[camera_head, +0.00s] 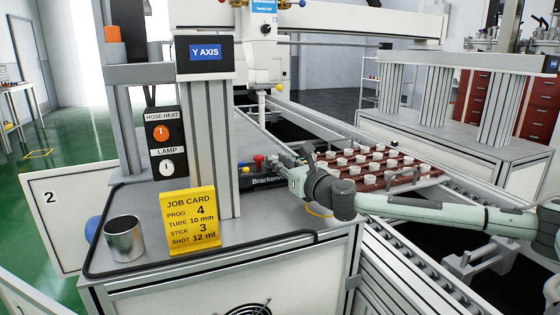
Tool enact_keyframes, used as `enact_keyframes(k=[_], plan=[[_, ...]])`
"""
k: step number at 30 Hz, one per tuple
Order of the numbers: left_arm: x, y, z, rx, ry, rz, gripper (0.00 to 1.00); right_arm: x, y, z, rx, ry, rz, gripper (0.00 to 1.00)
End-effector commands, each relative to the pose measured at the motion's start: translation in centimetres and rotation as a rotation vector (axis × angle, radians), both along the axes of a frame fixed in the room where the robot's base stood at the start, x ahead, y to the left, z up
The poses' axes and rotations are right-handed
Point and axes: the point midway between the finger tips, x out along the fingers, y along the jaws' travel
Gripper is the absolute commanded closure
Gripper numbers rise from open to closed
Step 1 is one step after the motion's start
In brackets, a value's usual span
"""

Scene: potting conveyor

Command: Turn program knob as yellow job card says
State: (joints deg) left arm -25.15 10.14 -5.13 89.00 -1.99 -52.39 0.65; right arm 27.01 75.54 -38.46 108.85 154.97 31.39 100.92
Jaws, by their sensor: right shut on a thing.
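The yellow job card (188,222) stands on the grey bench top at front left. It reads PROG 4, TUBE 10 mm, STICK 3, SHOT 12 ml. A dark control box (263,182) with lettering starting "Bracken" sits behind and to the right of the card, with a red button (258,160) on top. My right gripper (284,168) reaches in from the right and is shut at the box, around the program knob. The gripper covers the knob, so its setting cannot be read. My left gripper is out of view.
A metal cup (124,238) stands left of the card. A post carries a hose heat and lamp switch panel (164,145) and a Y AXIS sign (205,54). A red-brown tray of white pots (412,179) lies on the conveyor behind my right arm.

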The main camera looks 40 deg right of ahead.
Motion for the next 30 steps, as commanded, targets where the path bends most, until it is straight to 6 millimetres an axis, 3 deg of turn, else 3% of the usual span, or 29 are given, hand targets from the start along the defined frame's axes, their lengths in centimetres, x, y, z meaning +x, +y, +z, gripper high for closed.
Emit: enact_keyframes(k=[27, 28, 30], plan=[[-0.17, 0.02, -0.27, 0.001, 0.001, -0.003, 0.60, 0.03, 0.25, 0.03, 0.000, -0.001, -0.092, 1.00], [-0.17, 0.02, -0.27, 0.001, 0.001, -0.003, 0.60, 0.03, 0.25, 0.03, 0.000, -0.001, -0.092, 0.76], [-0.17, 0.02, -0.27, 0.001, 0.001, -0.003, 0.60, 0.03, 0.25, 0.03, 0.000, -0.001, -0.092, 0.67]])
